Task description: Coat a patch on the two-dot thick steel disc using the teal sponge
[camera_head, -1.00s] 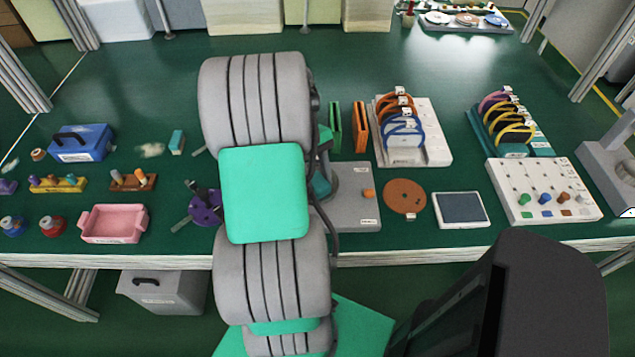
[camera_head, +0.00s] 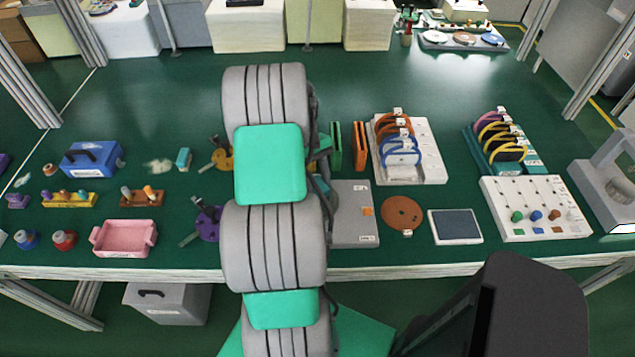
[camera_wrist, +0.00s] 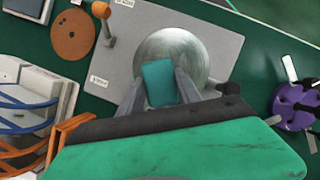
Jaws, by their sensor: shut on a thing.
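My gripper (camera_wrist: 160,92) is shut on a teal sponge (camera_wrist: 159,80) in the wrist view. The sponge is over the near left part of a round, shiny steel disc (camera_wrist: 200,50). I cannot tell whether it touches the disc. The disc lies on a grey plate (camera_wrist: 135,32) with small labels. No dot marks on the disc can be made out.
A purple fixture (camera_wrist: 293,102) is on the other side. Racks with coloured loops (camera_head: 405,150) stand right of my arm. A pink tray (camera_head: 124,237) is at left.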

